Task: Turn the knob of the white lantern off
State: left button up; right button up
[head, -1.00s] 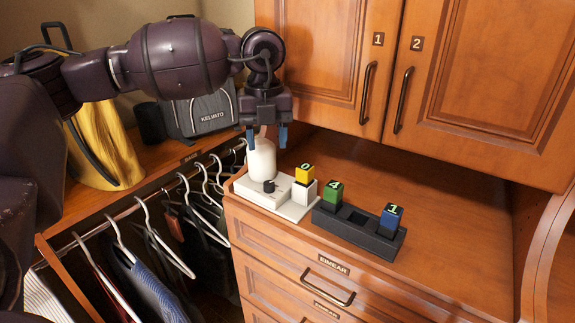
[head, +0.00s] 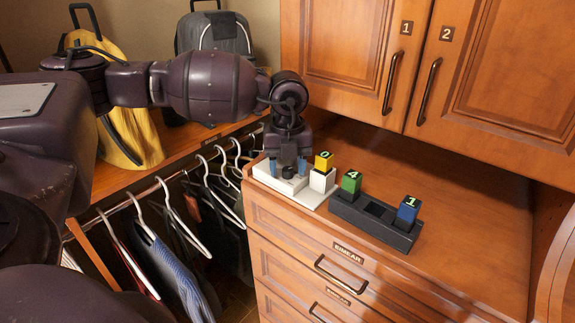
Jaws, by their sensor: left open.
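The white lantern (head: 277,181) stands at the left front corner of the wooden dresser top. Its black knob (head: 288,172) shows on the front part of its base. My left gripper (head: 288,167) points down over the base, open, with one blue-tipped finger on each side of the knob. I cannot tell whether the fingers touch it. The gripper hides the lantern's round white upper part. My right gripper is not in view.
A black tray (head: 375,232) holds a green "4" cube (head: 350,182) and a blue "1" cube (head: 408,210). Cabinet doors (head: 385,60) rise behind. Hangers (head: 205,180) hang at left.

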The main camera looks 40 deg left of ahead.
pick_arm(q)
jog(key=shift+f, duration=0.2)
jog(key=c, duration=0.9)
jog(key=shift+n+b, duration=0.45)
jog(key=shift+n, duration=0.35)
jog(key=shift+c, duration=0.2)
jog(key=shift+n, duration=0.8)
jog(key=o, duration=0.9)
jog(key=shift+o, duration=0.2)
jog(key=shift+r, duration=0.15)
